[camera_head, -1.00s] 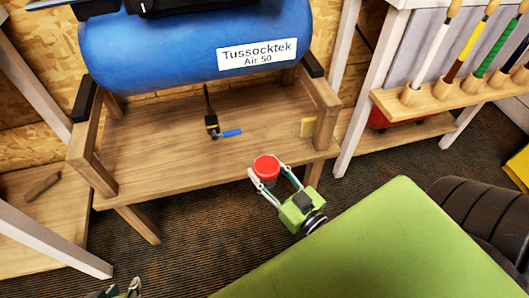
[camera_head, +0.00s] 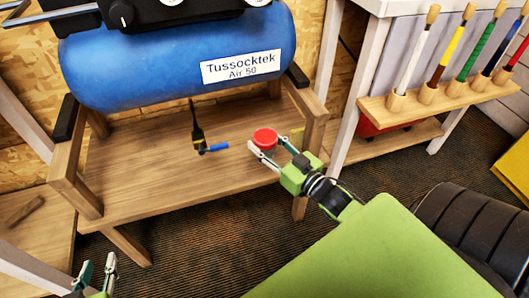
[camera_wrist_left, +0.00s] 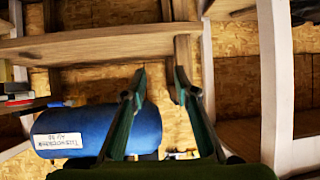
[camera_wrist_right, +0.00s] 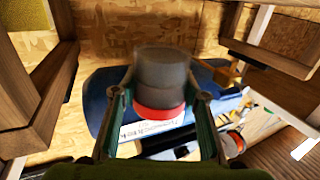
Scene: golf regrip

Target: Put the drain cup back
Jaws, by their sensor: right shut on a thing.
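The drain cup shows its round red end (camera_head: 265,138) in the head view, between the fingers of my right gripper (camera_head: 268,148). In the right wrist view the cup is a grey cylinder (camera_wrist_right: 163,70) with a red band, clasped between both fingers (camera_wrist_right: 160,95). In the head view it overlaps the right part of the wooden shelf; its exact height above it is unclear. A black fitting with a blue lever (camera_head: 214,148) hangs under the blue air tank (camera_head: 140,55), left of the cup. My left gripper (camera_head: 97,268) is open and empty at the lower left.
The tank rests on a wooden stand (camera_head: 130,195) with upright legs and posts. The right post is close to my right gripper. A green surface (camera_head: 390,255) fills the lower right.

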